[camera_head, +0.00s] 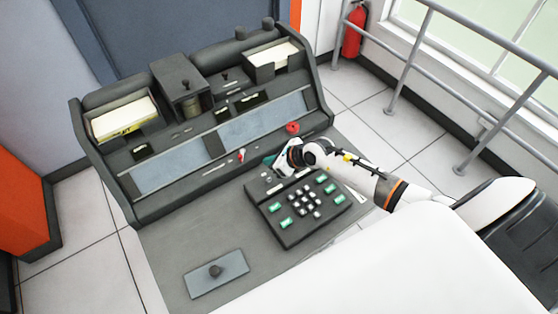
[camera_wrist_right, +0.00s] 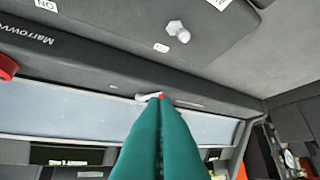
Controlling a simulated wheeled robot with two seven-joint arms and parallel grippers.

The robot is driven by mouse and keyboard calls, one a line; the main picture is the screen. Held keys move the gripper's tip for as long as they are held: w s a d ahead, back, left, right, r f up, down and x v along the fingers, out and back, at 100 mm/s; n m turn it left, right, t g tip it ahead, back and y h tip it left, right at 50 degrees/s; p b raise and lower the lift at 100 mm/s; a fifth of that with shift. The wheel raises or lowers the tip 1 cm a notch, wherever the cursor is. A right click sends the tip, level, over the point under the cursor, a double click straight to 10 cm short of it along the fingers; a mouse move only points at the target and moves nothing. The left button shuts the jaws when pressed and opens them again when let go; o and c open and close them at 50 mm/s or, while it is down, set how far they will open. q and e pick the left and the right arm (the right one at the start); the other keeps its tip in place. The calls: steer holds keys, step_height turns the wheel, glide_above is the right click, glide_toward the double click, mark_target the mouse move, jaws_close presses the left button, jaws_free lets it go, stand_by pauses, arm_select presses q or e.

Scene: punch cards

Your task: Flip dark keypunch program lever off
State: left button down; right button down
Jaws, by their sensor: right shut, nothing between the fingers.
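The dark keypunch (camera_head: 205,190) stands in front of me with its sloped glass panel and desk. A small lever with a red tip (camera_head: 241,156) sits on the ledge below the glass panel. In the right wrist view the pale lever (camera_wrist_right: 146,97) shows just past my fingertips, its red end right at them; I cannot tell if they touch. My right gripper (camera_head: 269,161) has teal fingers pressed together, empty, just right of the lever; it also shows in the right wrist view (camera_wrist_right: 158,101). My left gripper is not in view.
A keyboard block (camera_head: 304,208) with green and white keys lies under my right arm. A pale knob (camera_wrist_right: 178,31) stands out near the wrist camera. A red knob (camera_head: 292,127) is on the ledge to the right. A grey plate (camera_head: 232,283) lies on the desk at front left.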

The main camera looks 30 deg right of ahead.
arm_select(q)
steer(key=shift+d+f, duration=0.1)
arm_select(e)
steer(key=shift+s+d+r, duration=0.2)
steer(key=shift+s+r, duration=0.7)
steer(key=shift+s, duration=0.1)
steer(key=shift+s+d+r, duration=0.2)
steer(key=shift+s+r, duration=0.65)
steer(key=shift+s, duration=0.1)
